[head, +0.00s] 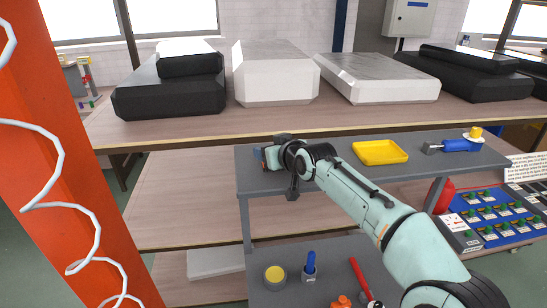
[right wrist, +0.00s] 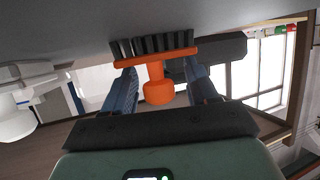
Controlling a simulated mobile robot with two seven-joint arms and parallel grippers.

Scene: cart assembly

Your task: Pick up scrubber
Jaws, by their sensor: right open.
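The scrubber (right wrist: 158,92) is an orange brush with a round knob handle and black bristles. In the right wrist view its bristles face the grey surface of the cart's top shelf (head: 330,150). My right gripper (right wrist: 161,75) is open, with one blue finger on each side of the orange knob. Gaps show between the fingers and the knob. In the head view my right gripper (head: 268,158) is low at the left end of the top shelf, and the scrubber is mostly hidden there. My left gripper is not in view.
A yellow tray (head: 380,153) and a blue tool (head: 458,146) sit further right on the top shelf. The lower shelf holds a yellow-topped tin (head: 275,276), a blue-handled item (head: 310,264) and a red-handled tool (head: 360,278). Black and white boxes line the bench behind. An orange post (head: 75,180) stands left.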

